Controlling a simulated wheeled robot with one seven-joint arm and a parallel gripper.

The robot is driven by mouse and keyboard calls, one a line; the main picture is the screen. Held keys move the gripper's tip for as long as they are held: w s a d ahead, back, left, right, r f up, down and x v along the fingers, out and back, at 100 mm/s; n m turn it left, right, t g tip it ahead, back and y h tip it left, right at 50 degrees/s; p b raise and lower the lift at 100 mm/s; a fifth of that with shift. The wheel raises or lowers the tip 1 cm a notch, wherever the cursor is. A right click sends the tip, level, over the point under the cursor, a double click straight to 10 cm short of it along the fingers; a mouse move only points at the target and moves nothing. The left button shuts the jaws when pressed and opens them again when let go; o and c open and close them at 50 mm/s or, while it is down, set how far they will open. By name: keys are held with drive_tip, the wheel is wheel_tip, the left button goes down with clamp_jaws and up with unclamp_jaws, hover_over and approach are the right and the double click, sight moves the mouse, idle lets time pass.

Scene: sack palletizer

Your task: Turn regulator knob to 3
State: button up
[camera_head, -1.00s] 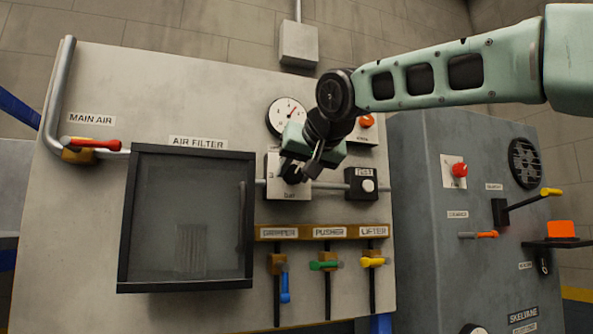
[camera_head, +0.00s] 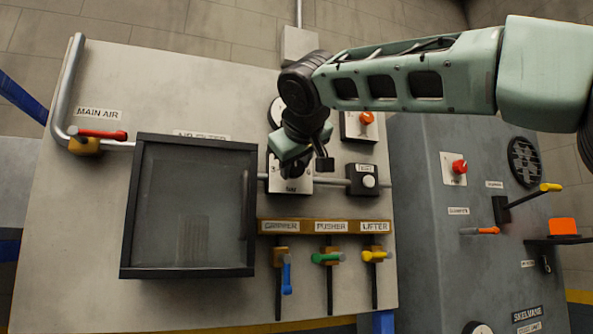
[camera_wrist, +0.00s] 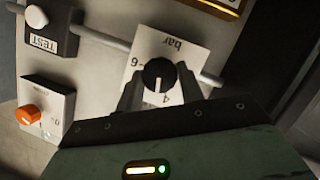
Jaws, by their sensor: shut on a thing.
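The regulator knob (camera_wrist: 158,72) is round and black, on a white plate (camera_wrist: 172,50) marked "bar", with 6 at the left and 4 at the lower right in the wrist view. Its white pointer line points down in that picture, left of the 4. My gripper (camera_wrist: 158,84) is shut on the knob, one dark finger on each side. In the head view, my gripper (camera_head: 296,168) covers most of the knob and hides part of the plate (camera_head: 300,187). The gauge (camera_head: 275,112) above is mostly hidden behind my wrist.
The dark-framed air filter box (camera_head: 190,208) stands close on the left. Gripper, pusher and lifter valves (camera_head: 328,257) are below. A pipe (camera_head: 330,184) runs behind the plate.

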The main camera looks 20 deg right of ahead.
drive_tip(key=n, duration=0.1)
drive_tip(key=n+h+b, duration=0.1)
drive_tip(key=n+t+b, duration=0.1)
drive_tip(key=shift+a+f+h, duration=0.15)
drive_tip(key=shift+f+h, duration=0.1)
drive_tip(key=shift+h, duration=0.15)
drive_tip(key=n+h+b, duration=0.1)
drive_tip(key=n+b, duration=0.1)
drive_tip(key=n, duration=0.1)
drive_tip(key=shift+f+t, duration=0.15)
drive_tip(key=shift+t, duration=0.25)
drive_tip(key=n+t+b, duration=0.1)
drive_tip(key=n+b, duration=0.2)
drive_tip(key=n, duration=0.1)
drive_tip(key=shift+f+h, duration=0.15)
drive_tip(key=shift+h, duration=0.25)
drive_tip(key=shift+n+t+b, duration=0.8)
drive_tip(key=shift+n+b, duration=0.1)
drive_tip(key=shift+n, duration=0.6)
drive_tip(key=o, duration=1)
